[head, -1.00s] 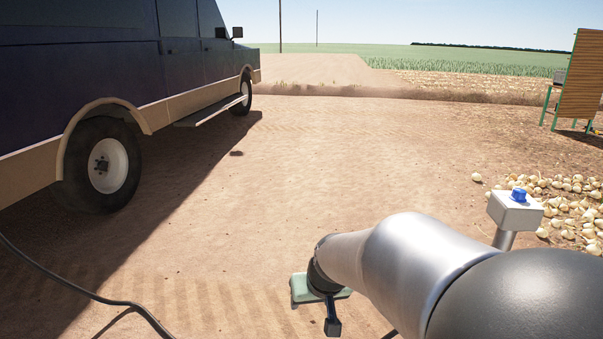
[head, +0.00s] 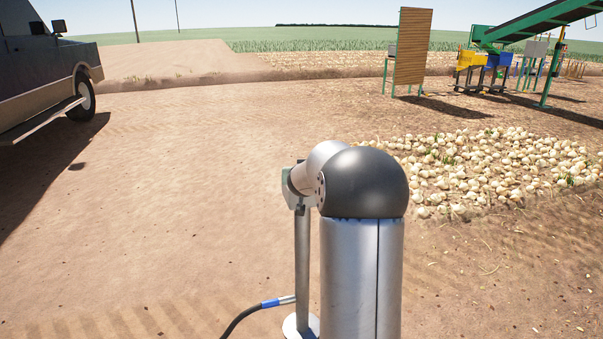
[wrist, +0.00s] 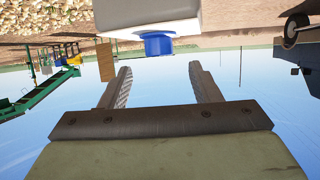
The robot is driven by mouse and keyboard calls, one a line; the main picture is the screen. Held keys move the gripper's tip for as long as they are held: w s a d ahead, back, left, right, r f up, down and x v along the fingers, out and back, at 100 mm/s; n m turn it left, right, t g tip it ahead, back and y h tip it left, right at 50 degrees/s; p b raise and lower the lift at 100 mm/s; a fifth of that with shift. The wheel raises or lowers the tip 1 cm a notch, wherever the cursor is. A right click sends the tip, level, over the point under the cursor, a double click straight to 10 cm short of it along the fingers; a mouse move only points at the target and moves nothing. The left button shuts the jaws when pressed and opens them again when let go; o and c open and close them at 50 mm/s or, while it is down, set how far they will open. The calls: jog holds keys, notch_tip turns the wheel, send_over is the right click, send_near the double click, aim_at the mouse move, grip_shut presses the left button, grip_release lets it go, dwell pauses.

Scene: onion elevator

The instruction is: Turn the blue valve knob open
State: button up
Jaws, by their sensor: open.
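The blue valve knob (wrist: 158,45) sticks out of a pale box (wrist: 150,14) in the wrist view, which looks upside down. My gripper (wrist: 160,68) is open, with one finger on each side of the knob's line. The knob appears just past the fingertips, centred across the gap, and nothing is between the fingers. I cannot tell the exact depth left. In the head view the post (head: 302,260) stands on a round base, and my arm hides the knob and most of the box.
A hose with a blue band (head: 270,303) runs to the foot of the post. A pile of onions (head: 480,165) lies to the right. A green elevator (head: 535,22) and crates stand beyond. A truck (head: 35,75) is at left. Bare ground lies between.

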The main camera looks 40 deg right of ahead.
jog(key=x, duration=0.8)
jog(key=shift+d, duration=0.1)
jog(key=shift+c, duration=0.4)
jog(key=shift+p, duration=0.35)
jog(key=c, duration=0.9)
